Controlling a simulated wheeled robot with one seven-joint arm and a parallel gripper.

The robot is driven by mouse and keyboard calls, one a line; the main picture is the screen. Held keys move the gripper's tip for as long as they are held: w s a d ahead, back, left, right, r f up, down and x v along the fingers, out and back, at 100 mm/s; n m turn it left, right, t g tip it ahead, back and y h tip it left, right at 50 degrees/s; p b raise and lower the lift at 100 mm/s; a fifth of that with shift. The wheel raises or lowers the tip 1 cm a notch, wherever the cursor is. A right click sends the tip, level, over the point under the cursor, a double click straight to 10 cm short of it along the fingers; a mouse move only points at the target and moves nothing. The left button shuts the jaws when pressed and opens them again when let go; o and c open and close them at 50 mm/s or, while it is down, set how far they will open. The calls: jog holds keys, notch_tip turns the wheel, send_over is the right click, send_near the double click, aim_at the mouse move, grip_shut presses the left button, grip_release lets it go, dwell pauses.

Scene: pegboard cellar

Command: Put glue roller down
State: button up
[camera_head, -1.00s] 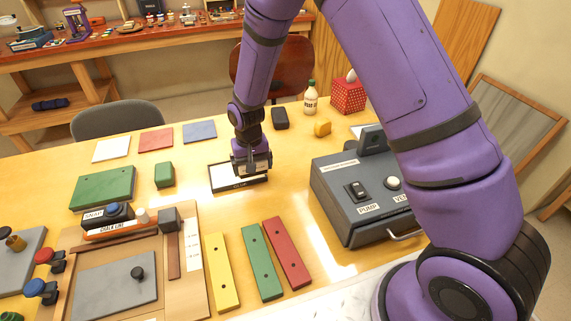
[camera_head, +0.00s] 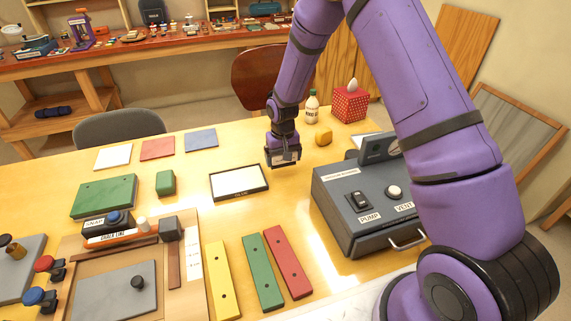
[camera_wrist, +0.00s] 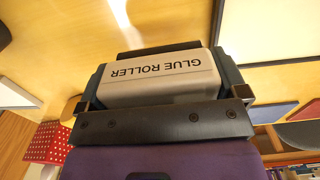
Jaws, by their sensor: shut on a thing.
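My gripper (camera_head: 283,158) is shut on the glue roller (camera_wrist: 160,75), a pale grey block lettered "GLUE ROLLER", upside down in the wrist view. The roller sits between the two fingers. In the head view the gripper hangs over the yellow table (camera_head: 320,240), right of the white black-framed tray (camera_head: 239,182) and left of the grey pump box. The roller is mostly hidden by the gripper there. I cannot tell whether its underside touches the table.
The grey pump box (camera_head: 365,205) stands close on the right. A green block (camera_head: 166,183) and coloured bars (camera_head: 262,272) lie left and in front.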

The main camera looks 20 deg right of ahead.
aim_at(286, 164)
jog(key=shift+w+d, duration=0.2)
jog(key=shift+d, duration=0.15)
jog(key=shift+w+d+f, duration=0.15)
jog(key=shift+d+f, duration=0.1)
jog(key=shift+d, duration=0.05)
jog(key=shift+f, duration=1.55)
jog(key=shift+f, duration=0.1)
jog(key=o, duration=0.6)
